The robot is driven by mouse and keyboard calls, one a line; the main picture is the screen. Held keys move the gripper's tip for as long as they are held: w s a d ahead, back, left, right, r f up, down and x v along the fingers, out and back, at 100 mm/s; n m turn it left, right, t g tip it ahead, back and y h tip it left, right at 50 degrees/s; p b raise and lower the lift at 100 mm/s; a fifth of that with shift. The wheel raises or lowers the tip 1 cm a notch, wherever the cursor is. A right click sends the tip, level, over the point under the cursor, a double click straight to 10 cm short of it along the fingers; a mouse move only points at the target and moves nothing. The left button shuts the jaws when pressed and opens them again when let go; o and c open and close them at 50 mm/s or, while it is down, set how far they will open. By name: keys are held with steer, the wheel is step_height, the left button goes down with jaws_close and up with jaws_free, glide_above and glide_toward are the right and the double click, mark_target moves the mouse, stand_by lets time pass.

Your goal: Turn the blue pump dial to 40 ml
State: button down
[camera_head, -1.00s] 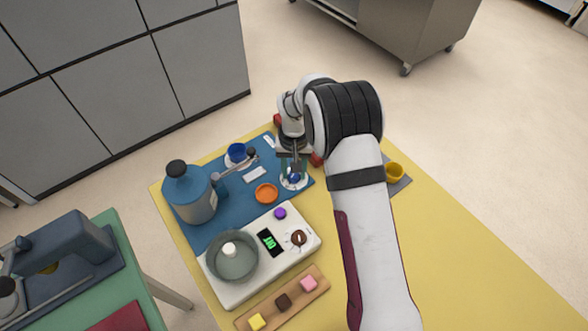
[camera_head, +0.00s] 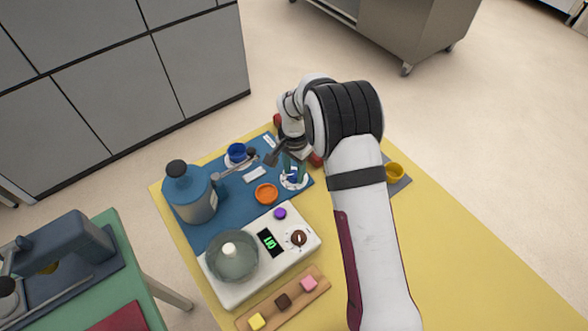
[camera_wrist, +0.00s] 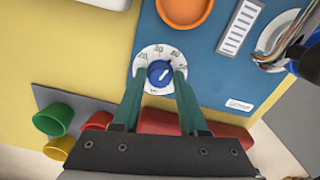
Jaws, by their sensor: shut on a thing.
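The blue pump dial (camera_wrist: 160,73) sits on a round white number plate (camera_wrist: 143,60) in the wrist view, on the blue mat (camera_wrist: 205,60). My gripper (camera_wrist: 160,80) is shut on the dial, one green finger on each side. In the head view the dial (camera_head: 293,175) is small and partly covered by the fingers.
A blue bottle with a black cap (camera_head: 190,193) stands left on the mat. A yellow cup (camera_head: 394,171) stands right of my arm.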

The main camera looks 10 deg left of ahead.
mark_target(294, 173)
stand_by(0.3)
steer(key=shift+c, duration=2.2)
jaws_free()
step_height(294, 173, up, 16)
